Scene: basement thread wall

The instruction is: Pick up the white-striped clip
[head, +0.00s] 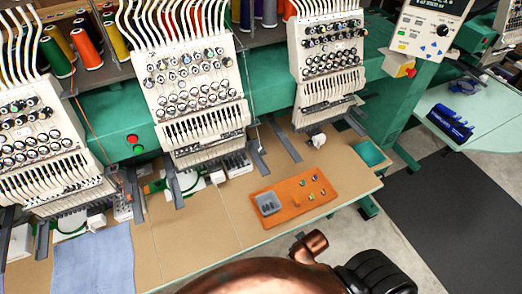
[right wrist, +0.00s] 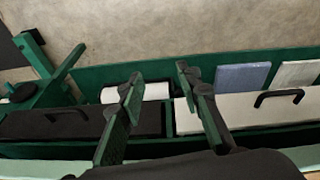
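Several small coloured clips (head: 312,197) lie apart on an orange tray (head: 280,212) on the tan worktable in the head view. They are too small there for me to tell which one has white stripes. A grey bin (head: 268,203) sits at the left end of the tray; what is inside is not clear. My right gripper (right wrist: 160,73) shows in the right wrist view with its two fingers spread apart and nothing between them. No clip or tray shows in that view. My left gripper is not in view.
Embroidery machine heads (head: 190,85) overhang the back of the worktable (head: 210,235). A blue cloth (head: 92,262) lies at its left. A teal square (head: 369,153) lies near its right end. The right wrist view shows a green frame with black-handled drawers (right wrist: 260,108) and a white roll (right wrist: 150,92).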

